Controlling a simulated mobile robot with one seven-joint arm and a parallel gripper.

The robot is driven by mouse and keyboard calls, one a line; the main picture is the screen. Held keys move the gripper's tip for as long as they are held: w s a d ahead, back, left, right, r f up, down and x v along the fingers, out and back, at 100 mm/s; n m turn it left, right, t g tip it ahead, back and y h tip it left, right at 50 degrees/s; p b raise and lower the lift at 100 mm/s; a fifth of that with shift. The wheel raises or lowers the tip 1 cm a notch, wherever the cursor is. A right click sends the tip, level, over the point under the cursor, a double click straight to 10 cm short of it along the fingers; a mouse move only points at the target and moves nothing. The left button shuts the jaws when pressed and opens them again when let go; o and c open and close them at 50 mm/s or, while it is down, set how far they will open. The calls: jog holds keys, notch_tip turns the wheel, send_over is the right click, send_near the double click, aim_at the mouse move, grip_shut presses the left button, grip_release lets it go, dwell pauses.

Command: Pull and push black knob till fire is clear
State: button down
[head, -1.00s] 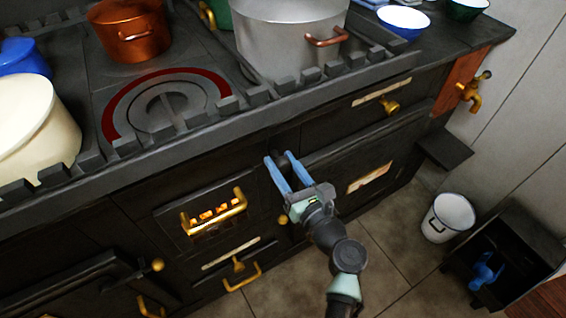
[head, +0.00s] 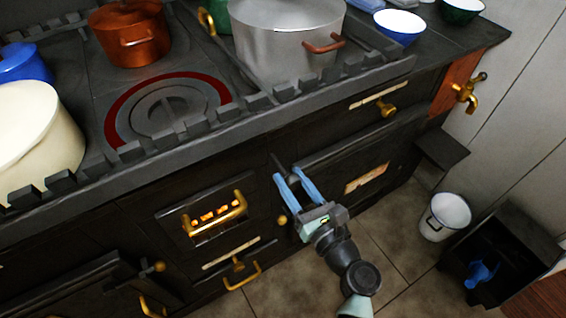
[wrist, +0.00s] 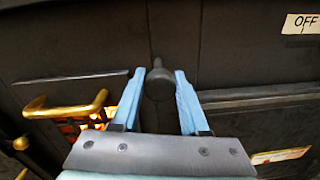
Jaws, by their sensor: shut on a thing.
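The black knob (wrist: 158,84) is round, on a thin dark rod that reaches back to the dark stove front. It sits between the blue fingertips of my gripper (wrist: 159,78) in the wrist view. In the head view my gripper (head: 291,178) is shut on the knob, and part of the dark rod (head: 277,163) shows beyond the fingertips. The orange fire (head: 216,213) glows in a small window behind a brass handle, left of my gripper. It also shows partly behind the brass handle in the wrist view (wrist: 72,128).
The stove top (head: 100,82) carries a steel pot (head: 280,45), a copper pot (head: 130,42) and a cream pot (head: 35,140). A brass knob (head: 388,110) and an "OFF" label (wrist: 302,23) are to the right. A white bucket (head: 445,218) stands on the floor.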

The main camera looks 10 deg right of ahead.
jog(key=v, duration=0.2)
jog(key=shift+s+d, duration=0.2)
jog(key=shift+s, duration=0.05)
jog(key=shift+c, duration=2.1)
grip_release()
jog(key=p+v, duration=0.2)
jog(key=v, duration=1.1)
jog(key=shift+a, duration=0.1)
